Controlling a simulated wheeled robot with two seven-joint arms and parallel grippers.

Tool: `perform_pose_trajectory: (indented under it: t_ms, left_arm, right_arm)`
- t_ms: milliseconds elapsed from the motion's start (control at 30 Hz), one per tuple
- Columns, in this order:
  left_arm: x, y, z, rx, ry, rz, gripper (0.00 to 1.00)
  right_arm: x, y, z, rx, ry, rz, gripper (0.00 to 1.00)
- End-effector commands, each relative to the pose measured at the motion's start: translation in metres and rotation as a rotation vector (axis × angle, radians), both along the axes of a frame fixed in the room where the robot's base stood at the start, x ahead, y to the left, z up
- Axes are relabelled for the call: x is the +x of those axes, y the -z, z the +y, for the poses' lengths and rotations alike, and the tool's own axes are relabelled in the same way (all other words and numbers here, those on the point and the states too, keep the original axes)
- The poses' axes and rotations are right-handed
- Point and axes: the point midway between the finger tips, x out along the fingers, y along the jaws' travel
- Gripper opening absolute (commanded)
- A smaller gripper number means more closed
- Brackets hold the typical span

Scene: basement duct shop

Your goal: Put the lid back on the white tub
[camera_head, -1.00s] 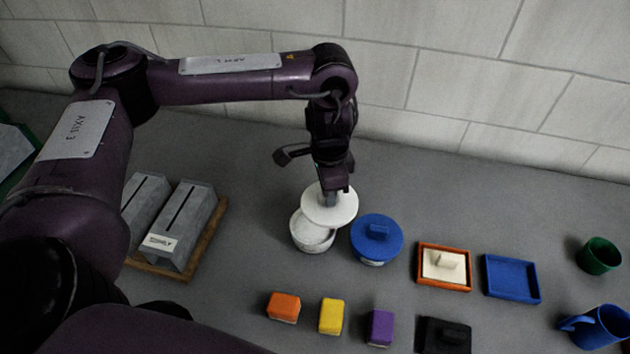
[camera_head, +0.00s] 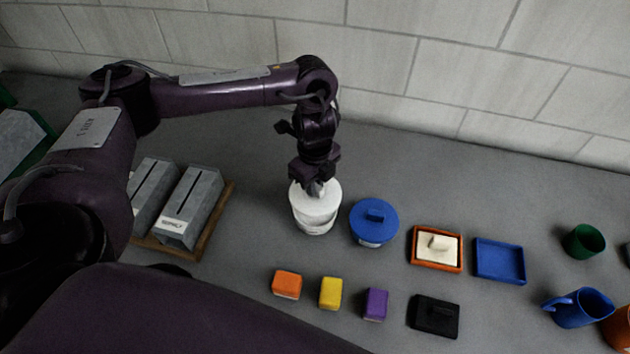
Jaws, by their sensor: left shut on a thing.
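The white tub (camera_head: 315,227) stands upright on the grey table, left of the blue lidded tub. The white round lid (camera_head: 318,206) is over the tub's mouth and covers it almost wholly. I cannot tell whether it is fully seated. My left gripper (camera_head: 316,188) points down from above and is shut on the lid's knob, which the fingers mostly hide. My right gripper is not in view.
A blue lidded tub (camera_head: 374,224) stands close to the right. Orange (camera_head: 287,284), yellow (camera_head: 331,293) and purple (camera_head: 375,304) blocks lie in front. Grey slotted boxes (camera_head: 190,207) stand left. An orange tray (camera_head: 436,263), blue tray (camera_head: 500,261), black lidded dish (camera_head: 435,316) and mugs are right.

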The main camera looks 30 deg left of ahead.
Motion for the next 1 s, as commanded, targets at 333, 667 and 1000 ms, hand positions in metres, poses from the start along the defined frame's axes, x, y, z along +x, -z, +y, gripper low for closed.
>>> perform_pose_trajectory:
  t_ms: [333,667,1000]
  left_arm:
    - [0.000,0.035,0.000,0.000,-0.002,0.000,0.00]
    - [0.000,0.053,0.000,0.000,-0.002,0.000,0.00]
    - [0.000,0.053,0.000,0.000,-0.002,0.000,0.00]
  right_arm:
    - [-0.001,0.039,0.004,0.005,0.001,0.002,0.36]
    - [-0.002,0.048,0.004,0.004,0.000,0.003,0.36]
    - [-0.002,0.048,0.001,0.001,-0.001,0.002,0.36]
